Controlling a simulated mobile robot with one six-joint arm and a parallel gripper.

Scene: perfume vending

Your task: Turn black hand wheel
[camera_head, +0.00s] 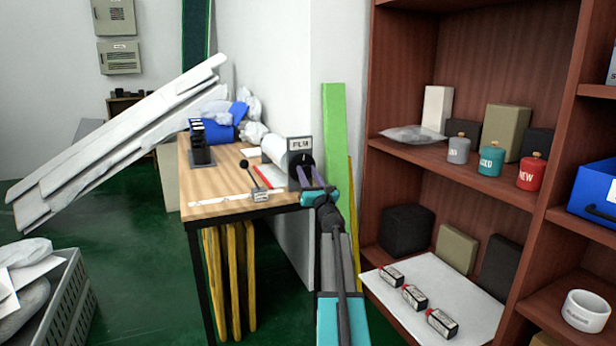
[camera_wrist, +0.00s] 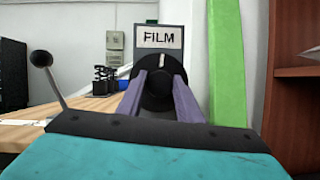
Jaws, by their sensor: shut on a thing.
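The black hand wheel (camera_wrist: 157,74) is on the front of a dark grey unit with a white FILM label (camera_wrist: 159,37). In the wrist view, the two purple fingers of my gripper (camera_wrist: 158,88) stand either side of the wheel's front and are shut on it. In the head view, my gripper (camera_head: 310,178) reaches the FILM unit (camera_head: 301,150) at the right end of the wooden table (camera_head: 220,209). The wheel is mostly hidden behind my gripper in the head view.
A small lever with a black knob (camera_head: 245,164) stands left of my gripper on the table. A green board (camera_head: 338,130) leans close on the right. A brown shelf (camera_head: 480,185) with tins and boxes stands further right. White planks (camera_head: 120,145) slant at the left.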

